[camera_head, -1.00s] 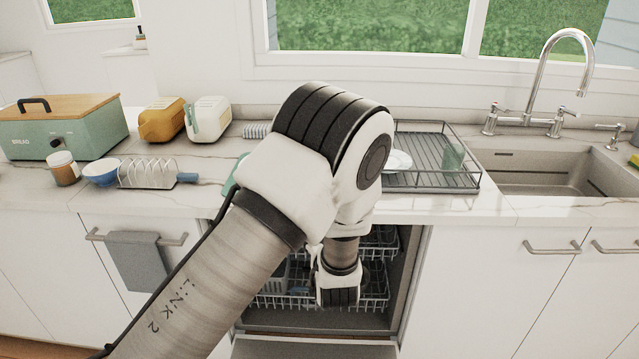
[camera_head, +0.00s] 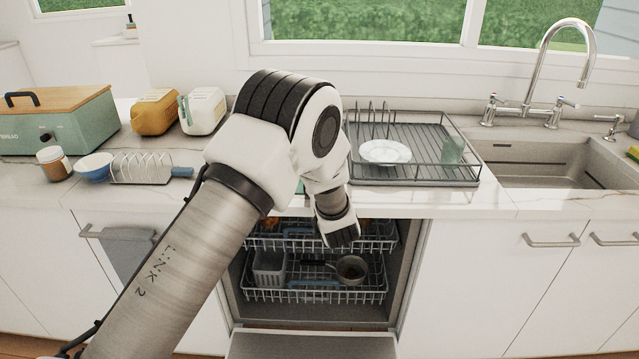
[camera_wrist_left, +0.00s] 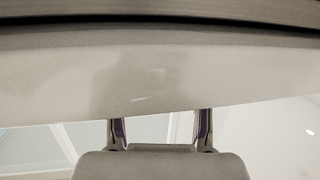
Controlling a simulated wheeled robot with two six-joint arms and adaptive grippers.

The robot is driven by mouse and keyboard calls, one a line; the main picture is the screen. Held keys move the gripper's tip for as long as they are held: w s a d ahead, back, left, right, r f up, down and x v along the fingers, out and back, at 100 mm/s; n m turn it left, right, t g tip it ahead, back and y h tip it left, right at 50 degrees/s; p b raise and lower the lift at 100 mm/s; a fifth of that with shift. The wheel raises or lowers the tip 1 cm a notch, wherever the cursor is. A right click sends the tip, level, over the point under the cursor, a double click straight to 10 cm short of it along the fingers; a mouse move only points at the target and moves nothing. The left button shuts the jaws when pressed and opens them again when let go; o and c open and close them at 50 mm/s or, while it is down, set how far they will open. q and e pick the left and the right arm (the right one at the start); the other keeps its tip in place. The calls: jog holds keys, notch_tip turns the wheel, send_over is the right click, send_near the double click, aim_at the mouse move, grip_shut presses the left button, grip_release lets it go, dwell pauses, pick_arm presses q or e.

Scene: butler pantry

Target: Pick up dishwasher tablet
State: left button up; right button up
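I cannot make out a dishwasher tablet in either view. My left arm crosses the head view from the lower left, with its wrist in front of the open dishwasher (camera_head: 300,318). In the head view the left fingers are hidden. In the left wrist view the two fingers of my left gripper (camera_wrist_left: 159,130) stand well apart with nothing between them, below a broad pale surface with a dark edge. My right gripper is not in view.
The dishwasher door (camera_head: 310,345) is down. Its lower rack (camera_head: 350,296) holds a grey basket (camera_head: 268,268) and a small pan (camera_head: 352,268). On the counter stand a dish rack (camera_head: 430,182) with a plate (camera_head: 385,151), a toast rack (camera_head: 140,172) and a blue bowl (camera_head: 95,166).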

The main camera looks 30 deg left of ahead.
pick_arm(q)
jog(key=shift+d+f, duration=0.1)
jog(key=shift+f, duration=0.05)
jog(key=c, duration=0.4)
